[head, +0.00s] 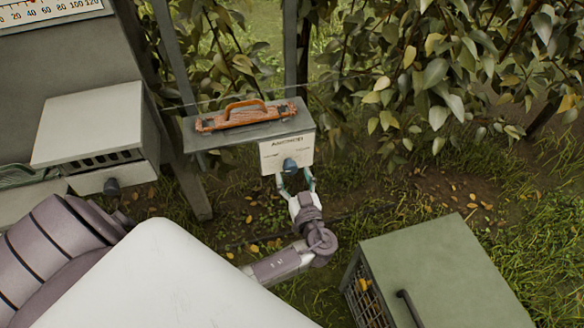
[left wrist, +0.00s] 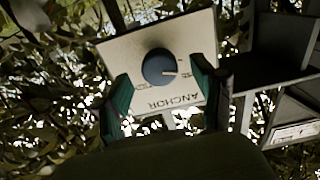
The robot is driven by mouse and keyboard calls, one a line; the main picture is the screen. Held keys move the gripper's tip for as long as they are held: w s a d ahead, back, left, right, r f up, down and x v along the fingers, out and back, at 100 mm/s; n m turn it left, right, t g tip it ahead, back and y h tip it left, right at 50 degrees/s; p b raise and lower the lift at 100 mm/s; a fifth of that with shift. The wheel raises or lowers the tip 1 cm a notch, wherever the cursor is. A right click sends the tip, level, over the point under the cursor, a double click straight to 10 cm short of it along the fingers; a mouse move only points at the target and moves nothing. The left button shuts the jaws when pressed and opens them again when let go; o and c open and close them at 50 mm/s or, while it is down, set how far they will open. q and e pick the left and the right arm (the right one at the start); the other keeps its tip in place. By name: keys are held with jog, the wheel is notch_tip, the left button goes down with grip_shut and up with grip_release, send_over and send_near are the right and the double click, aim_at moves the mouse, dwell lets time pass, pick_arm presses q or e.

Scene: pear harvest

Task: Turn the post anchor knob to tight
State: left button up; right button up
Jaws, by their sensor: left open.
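The anchor knob (head: 290,165) is a round blue-grey dial on a pale plate (head: 272,155) lettered ANCHOR, fixed to the front of a grey post box (head: 230,133). In the left wrist view the knob (left wrist: 159,67) carries a light pointer line aimed to the right of the picture. My left gripper (head: 295,180) is open just in front of the plate. In the left wrist view its two green-padded fingers (left wrist: 163,92) stand to either side of the knob, with gaps between. The small marks beside the knob are too small to read. My right gripper is not in view.
An orange-handled tool (head: 246,115) lies on top of the post box. A green lidded crate (head: 440,275) stands at the lower right. Leafy branches hang behind.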

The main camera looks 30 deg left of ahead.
pick_arm(q)
jog(key=shift+x, duration=1.15)
jog(key=c, duration=1.2)
jog(key=shift+o, duration=0.2)
